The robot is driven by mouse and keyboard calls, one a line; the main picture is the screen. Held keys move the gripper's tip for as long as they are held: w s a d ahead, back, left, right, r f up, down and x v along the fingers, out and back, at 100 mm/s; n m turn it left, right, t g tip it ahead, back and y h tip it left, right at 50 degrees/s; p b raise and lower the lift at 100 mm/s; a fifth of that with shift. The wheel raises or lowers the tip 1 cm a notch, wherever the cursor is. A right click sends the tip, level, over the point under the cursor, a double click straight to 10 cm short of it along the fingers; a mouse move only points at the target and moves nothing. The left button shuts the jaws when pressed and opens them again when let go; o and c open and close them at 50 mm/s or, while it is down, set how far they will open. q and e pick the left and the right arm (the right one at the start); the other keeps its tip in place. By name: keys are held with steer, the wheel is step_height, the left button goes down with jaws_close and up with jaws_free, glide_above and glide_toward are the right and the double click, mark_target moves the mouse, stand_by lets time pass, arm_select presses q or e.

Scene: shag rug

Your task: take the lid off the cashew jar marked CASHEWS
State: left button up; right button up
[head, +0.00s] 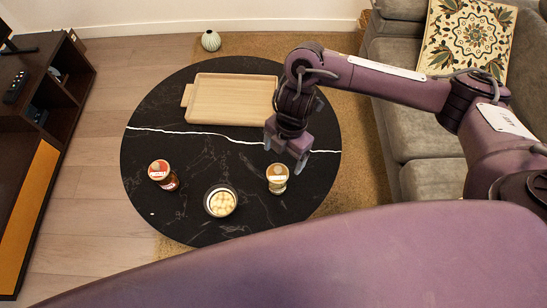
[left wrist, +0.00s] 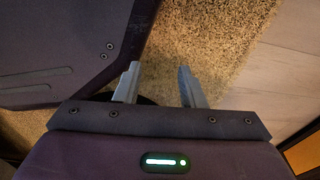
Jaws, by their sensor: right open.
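A small jar (head: 277,178) with a tan-topped lid stands upright on the right part of the black round table. A second jar (head: 162,175) with a red and white top stands on the left part. Their lettering is too small to read, so I cannot tell which says CASHEWS. Both tops look closed. My right gripper (head: 285,153) is open and empty, pointing down above and just behind the tan-topped jar, apart from it. My left gripper (left wrist: 159,86) shows only in the left wrist view, open and empty over the rug and floor.
A grey sofa (head: 420,125) stands at right, a dark cabinet (head: 30,130) at left. The table between tray and jars is clear.

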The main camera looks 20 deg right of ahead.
mark_target(278, 168)
steer(key=f+b, duration=0.1)
steer(key=f, duration=0.1)
steer(key=a+f+b, duration=0.1)
steer(key=f, duration=0.1)
steer(key=f+b, duration=0.1)
steer(key=f, duration=0.1)
steer(key=shift+s+a+f, duration=0.15)
steer(key=shift+a+f, duration=0.1)
steer(key=shift+f, duration=0.4)
steer(key=c, duration=0.5)
arm_select(q)
steer(key=w+d+r, duration=0.1)
steer(key=w+r, duration=0.1)
steer(key=w, duration=0.3)
steer(key=shift+w, duration=0.35)
arm_select(e)
steer(key=c, duration=0.5)
